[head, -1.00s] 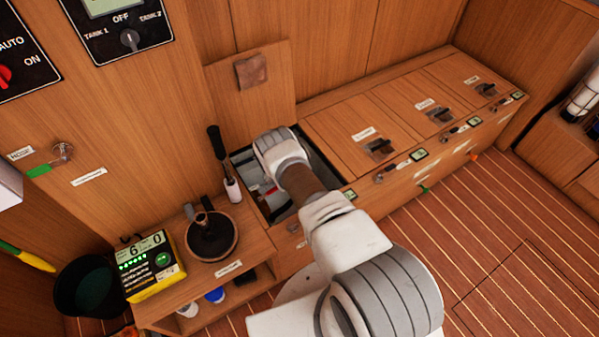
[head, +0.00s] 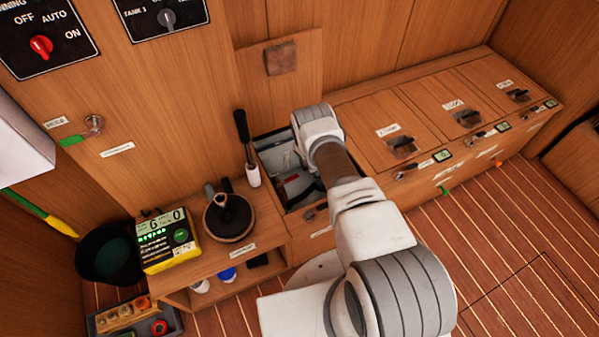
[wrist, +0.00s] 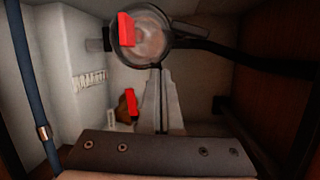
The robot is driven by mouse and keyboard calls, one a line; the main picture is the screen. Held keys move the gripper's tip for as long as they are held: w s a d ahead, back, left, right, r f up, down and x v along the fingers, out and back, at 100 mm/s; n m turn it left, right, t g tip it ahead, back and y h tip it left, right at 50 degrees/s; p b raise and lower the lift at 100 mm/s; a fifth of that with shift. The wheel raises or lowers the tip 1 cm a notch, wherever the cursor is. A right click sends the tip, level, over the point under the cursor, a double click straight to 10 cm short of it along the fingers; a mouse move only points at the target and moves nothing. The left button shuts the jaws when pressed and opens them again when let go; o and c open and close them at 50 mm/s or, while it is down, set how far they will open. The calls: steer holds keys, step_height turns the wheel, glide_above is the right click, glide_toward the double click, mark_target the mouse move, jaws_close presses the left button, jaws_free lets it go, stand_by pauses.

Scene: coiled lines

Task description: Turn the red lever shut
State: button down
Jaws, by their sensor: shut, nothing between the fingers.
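The open locker (head: 262,163) has its lid raised behind it, and my arm reaches down into it. In the wrist view there are two red parts inside. One red block (wrist: 127,30) shows at the round, clear-topped fitting at the top. A smaller red handle (wrist: 132,103) sits on a brownish, brass-like body lower down, left of my fingers. I cannot tell for certain which is the red lever. My gripper (wrist: 161,72) is shut and empty, its tips just below the round fitting. The head view does not show the fingers.
A dark hose (wrist: 240,58) runs right from the round fitting. A blue hose (wrist: 32,80) runs down the left. Locker walls are close around my gripper. A black-handled tool (head: 243,135) stands at the locker's left edge. Closed lids (head: 375,115) lie to the right.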

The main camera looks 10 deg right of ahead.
mark_target(288, 180)
steer(key=w+a+f+m+t+y+b, duration=0.2)
steer(key=w+a+m+t+y+b, duration=0.45)
steer(key=m, duration=0.85)
steer(key=shift+g+h, duration=0.55)
steer(key=shift+w+a+f+b, duration=0.1)
steer(key=shift+a+f+b, duration=0.25)
steer(key=shift+f+b, duration=0.7)
steer(key=shift+w+a+f+b, duration=0.1)
steer(key=shift+a+f+b, duration=0.35)
steer(key=shift+f, duration=0.9)
steer(key=shift+w+a+f+b, duration=0.1)
steer(key=shift+a+f+b, duration=0.1)
steer(key=shift+f+b, duration=0.9)
steer(key=shift+s+m+p, duration=0.1)
steer(key=shift+m+p, duration=0.2)
steer(key=shift+p, duration=0.05)
